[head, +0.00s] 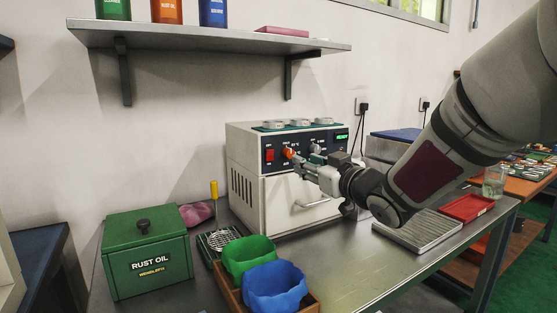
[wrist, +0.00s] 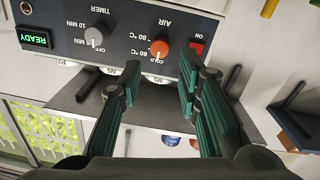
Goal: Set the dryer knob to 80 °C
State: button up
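The dryer (head: 268,200) is a white box with a dark control panel. Its orange air knob (head: 288,153) shows in the head view just beyond my fingertips. In the upside-down wrist view the orange knob (wrist: 160,48) is marked COLD, 60 °C and 80 °C around it; I cannot tell surely which mark its pointer faces. My gripper (head: 302,163) is in front of the panel. In the wrist view my gripper (wrist: 152,88) has its green-padded fingers spread apart and empty, with the knob ahead of the gap, not between the pads.
A grey timer knob (wrist: 95,37), a red switch (wrist: 197,49) and a lit READY display (wrist: 34,37) share the panel. A green rust oil box (head: 147,255), a green bin (head: 249,258) and a blue bin (head: 275,288) stand left and in front. A shelf (head: 215,38) hangs above.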

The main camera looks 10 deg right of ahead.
aim_at(291, 155)
jog(key=b+x, duration=0.1)
jog(key=x, duration=0.7)
grip_shut()
